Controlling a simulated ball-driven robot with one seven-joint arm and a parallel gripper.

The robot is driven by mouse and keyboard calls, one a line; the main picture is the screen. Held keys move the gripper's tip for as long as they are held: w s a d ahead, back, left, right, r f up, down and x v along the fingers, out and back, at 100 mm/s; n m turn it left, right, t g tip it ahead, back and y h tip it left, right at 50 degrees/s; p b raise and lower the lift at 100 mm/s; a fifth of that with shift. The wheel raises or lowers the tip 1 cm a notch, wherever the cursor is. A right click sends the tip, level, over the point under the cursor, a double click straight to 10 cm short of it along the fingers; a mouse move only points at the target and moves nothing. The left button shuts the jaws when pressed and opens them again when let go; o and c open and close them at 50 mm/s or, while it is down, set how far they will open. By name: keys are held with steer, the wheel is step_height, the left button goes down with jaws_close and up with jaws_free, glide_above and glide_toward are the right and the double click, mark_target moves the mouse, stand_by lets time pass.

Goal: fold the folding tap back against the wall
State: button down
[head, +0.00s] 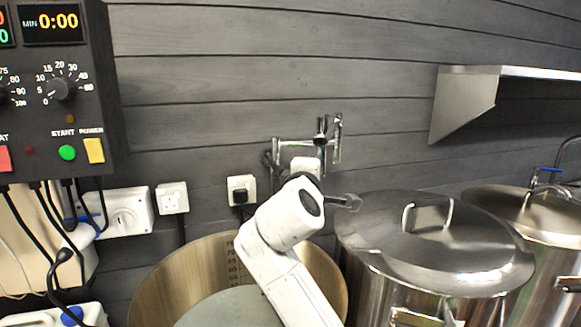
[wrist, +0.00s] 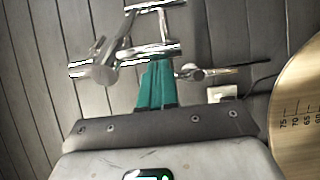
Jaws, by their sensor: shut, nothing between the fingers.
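The folding tap (head: 322,142) is chrome and mounted on the dark plank wall, above and behind the open pot. It stands out from the wall, with jointed arms and upright parts. In the wrist view the tap (wrist: 122,52) fills the upper middle, its chrome tubes running across just beyond my fingertips. My gripper (wrist: 158,66) has teal fingers, shut together and empty. The fingertips overlap a chrome tube in the picture; I cannot tell whether they touch it. In the head view my own white arm hides the fingers and the lower part of the tap.
An open steel pot (head: 160,292) with a marked inner scale stands below the tap. A lidded pot (head: 385,240) is to its right, another (head: 520,215) further right. A steel shelf (head: 465,105) is upper right, a control box (head: 60,110) left. Wall sockets (head: 172,197) sit low.

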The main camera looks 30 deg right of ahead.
steer(key=d, duration=0.4)
steer(key=shift+s, duration=0.3)
stand_by(0.3)
